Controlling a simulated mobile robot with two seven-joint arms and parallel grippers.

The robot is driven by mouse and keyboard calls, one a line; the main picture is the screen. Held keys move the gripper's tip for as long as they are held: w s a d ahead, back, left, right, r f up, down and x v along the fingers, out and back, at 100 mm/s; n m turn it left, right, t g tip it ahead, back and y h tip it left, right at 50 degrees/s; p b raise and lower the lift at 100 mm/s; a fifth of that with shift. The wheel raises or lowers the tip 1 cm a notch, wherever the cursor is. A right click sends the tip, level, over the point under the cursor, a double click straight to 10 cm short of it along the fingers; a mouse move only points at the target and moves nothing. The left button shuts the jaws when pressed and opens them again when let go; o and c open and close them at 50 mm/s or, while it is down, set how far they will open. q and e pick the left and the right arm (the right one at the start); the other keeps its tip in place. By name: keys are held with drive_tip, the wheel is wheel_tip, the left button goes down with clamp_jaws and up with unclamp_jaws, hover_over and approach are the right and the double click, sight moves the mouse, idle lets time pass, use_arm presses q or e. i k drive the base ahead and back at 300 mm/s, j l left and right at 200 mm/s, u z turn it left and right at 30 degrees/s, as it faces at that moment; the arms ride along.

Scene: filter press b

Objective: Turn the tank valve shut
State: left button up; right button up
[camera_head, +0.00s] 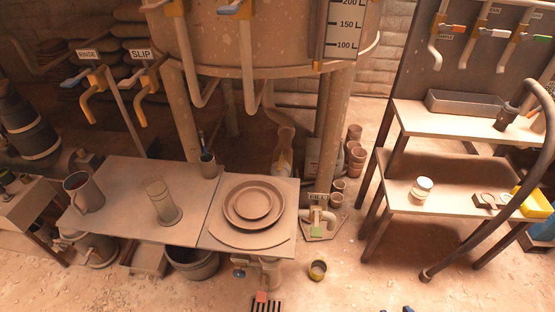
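The large tan tank (265,40) stands on legs at the top centre, with a white level gauge (348,28) marked 200, 150 and 100 on its front. A low fitting with a small label and a green part (317,231) sits by the tank's right leg. I cannot tell which of these is the tank valve. Neither gripper is clearly in view.
A table (120,222) holds a mug (83,192), a glass cylinder (162,204) and stacked plates (253,204). Labelled RINSE and SLIP taps (148,78) stand at left. A shelf rack (440,198) is at right. A small cup (317,270) stands on the floor.

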sight(282, 151)
drive_tip(key=i+l+u, duration=0.1)
drive_tip(key=l+u, duration=0.4)
drive_tip(key=l, duration=0.3)
drive_tip(key=i+l+u, duration=0.35)
drive_tip(key=l, duration=0.3)
